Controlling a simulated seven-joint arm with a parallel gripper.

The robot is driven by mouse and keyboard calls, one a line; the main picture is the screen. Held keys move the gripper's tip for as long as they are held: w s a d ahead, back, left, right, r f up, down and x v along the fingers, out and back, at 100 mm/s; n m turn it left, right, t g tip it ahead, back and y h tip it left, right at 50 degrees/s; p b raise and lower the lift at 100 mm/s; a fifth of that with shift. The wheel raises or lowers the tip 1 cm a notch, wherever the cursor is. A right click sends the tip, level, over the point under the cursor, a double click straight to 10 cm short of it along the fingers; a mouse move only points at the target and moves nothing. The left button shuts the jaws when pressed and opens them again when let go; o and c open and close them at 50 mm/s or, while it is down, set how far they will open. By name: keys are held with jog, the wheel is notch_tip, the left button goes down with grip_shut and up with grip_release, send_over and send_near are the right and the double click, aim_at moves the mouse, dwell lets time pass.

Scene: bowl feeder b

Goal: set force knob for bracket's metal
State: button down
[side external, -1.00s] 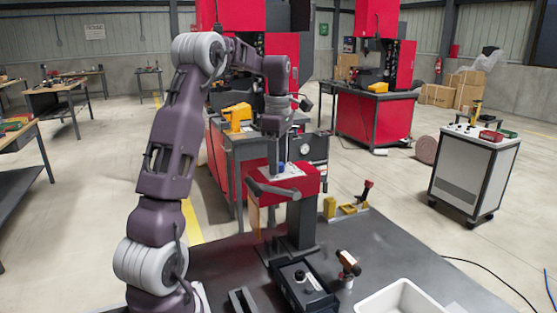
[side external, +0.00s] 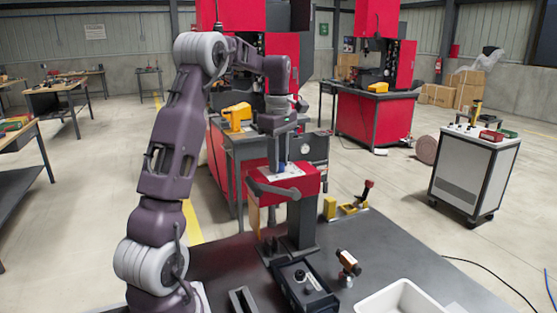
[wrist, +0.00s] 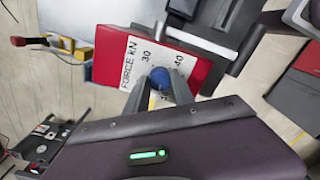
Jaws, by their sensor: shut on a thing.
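The blue force knob (wrist: 160,78) sits on a white scale plate on top of the red press head (wrist: 205,68). The plate reads "FORCE kN" with 30 and 40 visible; part of the scale is hidden by my fingers and the knob. My gripper (wrist: 158,84) has one finger on each side of the knob and is shut on it. In the side view my gripper (side external: 279,163) points down over the red press head (side external: 292,184). The knob's pointer setting cannot be read. I cannot tell which thing is the bracket.
A grey lever (side external: 273,192) sticks out from the press head. On the dark bench (side external: 215,257) stand a black box with a knob (side external: 303,285), a brown-and-black part (side external: 348,263), a yellow fixture with a red-handled clamp (side external: 352,207) and a white tray (side external: 401,300).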

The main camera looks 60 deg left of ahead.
jog(key=m, duration=1.1)
jog(key=shift+r, duration=0.1)
jog(key=m, duration=0.3)
jog(key=shift+m, duration=0.3)
jog(key=m, duration=0.3)
jog(key=shift+m, duration=0.3)
jog(key=m, duration=0.3)
jog(key=shift+m, duration=0.4)
jog(key=m, duration=0.3)
jog(key=shift+m, duration=1.9)
